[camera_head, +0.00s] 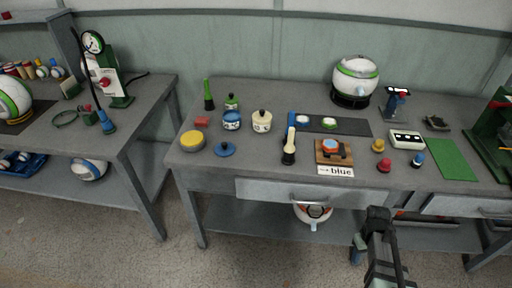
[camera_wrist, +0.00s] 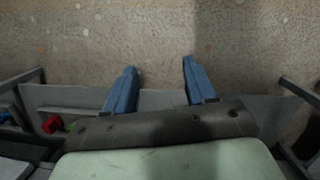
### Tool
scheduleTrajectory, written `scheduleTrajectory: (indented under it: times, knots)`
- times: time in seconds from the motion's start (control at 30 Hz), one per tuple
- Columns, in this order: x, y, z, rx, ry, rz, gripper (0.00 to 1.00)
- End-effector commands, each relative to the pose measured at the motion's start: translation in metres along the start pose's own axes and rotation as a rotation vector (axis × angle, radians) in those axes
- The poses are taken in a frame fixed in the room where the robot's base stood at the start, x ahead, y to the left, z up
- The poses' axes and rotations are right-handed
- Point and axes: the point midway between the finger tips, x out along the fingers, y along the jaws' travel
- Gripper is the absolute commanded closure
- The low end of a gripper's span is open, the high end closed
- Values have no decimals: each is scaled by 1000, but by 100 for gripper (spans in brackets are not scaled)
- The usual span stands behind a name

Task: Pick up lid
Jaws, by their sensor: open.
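A blue lid (camera_head: 225,149) with a small knob lies flat on the grey workbench, left of centre, in the head view. A small blue and white pot (camera_head: 232,120) stands just behind it. A cream pot (camera_head: 262,121) with a dark knob on top stands to the right of the blue pot. My gripper is open and empty in the wrist view (camera_wrist: 160,86), with its two blue fingers apart over the speckled floor. In the head view my arm's end is in front of the bench at lower right, far from the lid. The lid is not visible in the wrist view.
A black-and-cream upright tool (camera_head: 289,147) and a wooden block with a "blue" card (camera_head: 334,152) stand to the right. A drawer handle (camera_head: 309,197) sticks out from the bench front.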

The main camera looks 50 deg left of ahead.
Motion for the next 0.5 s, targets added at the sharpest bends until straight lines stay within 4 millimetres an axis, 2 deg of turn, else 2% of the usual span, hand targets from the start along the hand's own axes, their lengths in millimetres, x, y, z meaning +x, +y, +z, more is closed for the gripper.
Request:
scheduleTrajectory:
  times: [0.03,0.2,0.37,0.5]
  knots:
    - [-19,-7,-17,-40,19,17,45]
    - [-78,-35,-59,-163,72,68,45]
    - [-137,-68,-92,-278,123,114,45]
    - [-190,-103,-118,-377,168,153,45]
